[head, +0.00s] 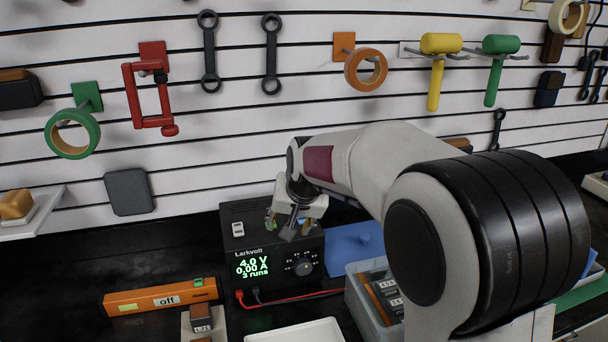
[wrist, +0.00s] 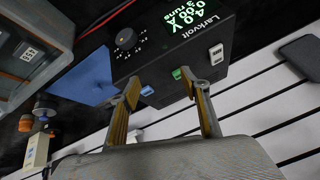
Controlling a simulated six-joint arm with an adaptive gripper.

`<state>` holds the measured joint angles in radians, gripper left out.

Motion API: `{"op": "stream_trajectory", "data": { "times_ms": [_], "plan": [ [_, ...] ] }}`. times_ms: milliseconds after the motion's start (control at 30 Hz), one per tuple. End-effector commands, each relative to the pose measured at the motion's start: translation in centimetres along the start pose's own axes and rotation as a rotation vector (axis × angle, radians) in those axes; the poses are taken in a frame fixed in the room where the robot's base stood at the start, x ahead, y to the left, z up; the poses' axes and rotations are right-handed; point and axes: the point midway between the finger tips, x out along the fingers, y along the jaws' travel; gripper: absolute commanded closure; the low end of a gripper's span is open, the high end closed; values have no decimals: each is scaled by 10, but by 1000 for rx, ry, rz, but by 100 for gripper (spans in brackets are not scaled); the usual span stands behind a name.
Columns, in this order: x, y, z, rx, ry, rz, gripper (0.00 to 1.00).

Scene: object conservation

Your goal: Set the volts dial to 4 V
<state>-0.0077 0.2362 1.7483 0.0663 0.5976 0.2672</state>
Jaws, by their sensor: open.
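The black Larkvolt power supply (head: 240,215) stands on the dark bench in the head view. Its green display (head: 252,267) reads 4.0 V, 0.00 A and 3 runs. The round dark volts dial (head: 304,267) sits right of the display, with marks around it. In the wrist view, the supply (wrist: 190,60) appears upside down, with the dial (wrist: 124,38) beside the display (wrist: 166,25). My gripper (head: 288,226) is over the supply's top, above and behind the dial. Its two yellow-padded fingers (wrist: 160,77) are apart with nothing held between them.
A blue piece (head: 352,247) and a clear bin (head: 362,305) are at right; a white tray (head: 293,332) is in front. The slatted wall holds tools.

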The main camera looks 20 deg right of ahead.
Motion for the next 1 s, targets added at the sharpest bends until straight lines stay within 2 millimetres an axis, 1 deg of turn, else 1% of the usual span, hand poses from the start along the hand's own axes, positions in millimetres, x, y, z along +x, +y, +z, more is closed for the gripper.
{"op": "stream_trajectory", "data": {
  "times_ms": [100, 467, 733, 800, 900, 1000],
  "plan": [
    [-4, -3, -15, 59, 28, -25, 54],
    [-19, -9, -56, 224, 104, -97, 54],
    [-31, -5, -87, 326, 157, -141, 54],
    [-34, -2, -94, 344, 168, -147, 54],
    [-37, 4, -102, 365, 182, -152, 54],
    [-38, 9, -106, 377, 189, -150, 54]
  ]
}}
